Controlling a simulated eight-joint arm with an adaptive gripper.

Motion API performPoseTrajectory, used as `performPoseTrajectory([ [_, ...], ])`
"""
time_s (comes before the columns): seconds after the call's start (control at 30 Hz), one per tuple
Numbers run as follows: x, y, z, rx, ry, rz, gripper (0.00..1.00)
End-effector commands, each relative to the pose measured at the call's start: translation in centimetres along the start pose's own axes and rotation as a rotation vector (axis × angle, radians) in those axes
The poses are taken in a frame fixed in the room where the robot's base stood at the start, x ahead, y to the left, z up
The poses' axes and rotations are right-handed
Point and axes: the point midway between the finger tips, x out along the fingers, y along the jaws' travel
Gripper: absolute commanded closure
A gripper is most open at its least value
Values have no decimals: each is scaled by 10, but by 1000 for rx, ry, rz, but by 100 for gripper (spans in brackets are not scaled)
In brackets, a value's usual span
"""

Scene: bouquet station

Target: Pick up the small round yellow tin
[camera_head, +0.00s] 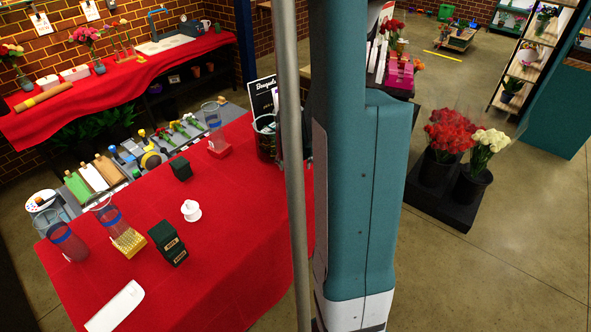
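I cannot make out a small round yellow tin for certain. A rounded yellow object (151,160) lies among tools on the grey surface behind the red-covered table; it is too small to tell what it is. My teal and white arm fills the middle of the view and hides the right part of the table. My gripper is not in view.
The red table (225,255) holds dark boxes (167,243), a small white lidded pot (191,211), a white sheet (115,308) and clear blue-banded cylinders (68,242). Its front right area looks clear.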

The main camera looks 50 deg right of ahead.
Motion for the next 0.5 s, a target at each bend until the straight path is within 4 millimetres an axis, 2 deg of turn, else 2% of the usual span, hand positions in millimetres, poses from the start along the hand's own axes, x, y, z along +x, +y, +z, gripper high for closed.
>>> performPoseTrajectory([
  [0.27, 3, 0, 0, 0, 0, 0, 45],
  [0.5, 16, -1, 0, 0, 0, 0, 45],
])
